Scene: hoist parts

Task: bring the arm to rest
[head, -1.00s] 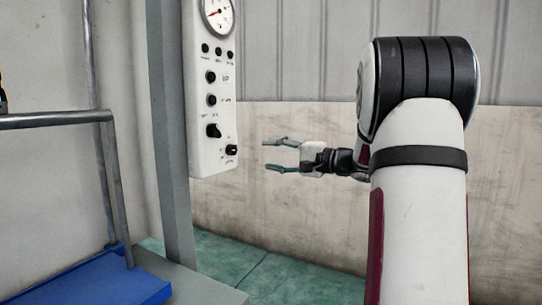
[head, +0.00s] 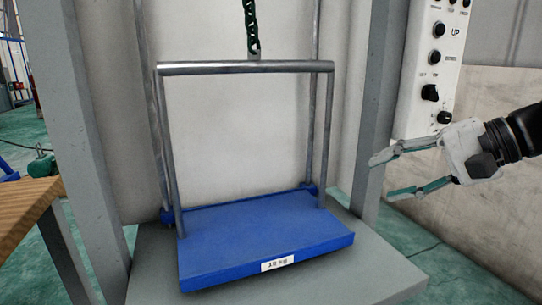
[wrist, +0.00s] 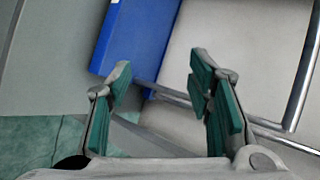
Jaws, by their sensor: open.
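My gripper (head: 383,174) is at the right of the head view, its fingers pointing left toward the hoist frame. It is open and nothing is between its fingers. It hangs just below and in front of the white control panel (head: 430,65) with black knobs and an "UP" label. In the wrist view, my gripper (wrist: 162,85) shows two green-padded fingers spread apart. Beyond them are the blue platform (wrist: 138,35) and its metal rails.
The blue platform (head: 260,235) with a white label rests on a grey base (head: 345,275). A metal handle frame (head: 245,67) rises from it to a dark chain (head: 251,25). Grey posts (head: 377,90) stand at both sides. A wooden table edge (head: 30,205) is at the left.

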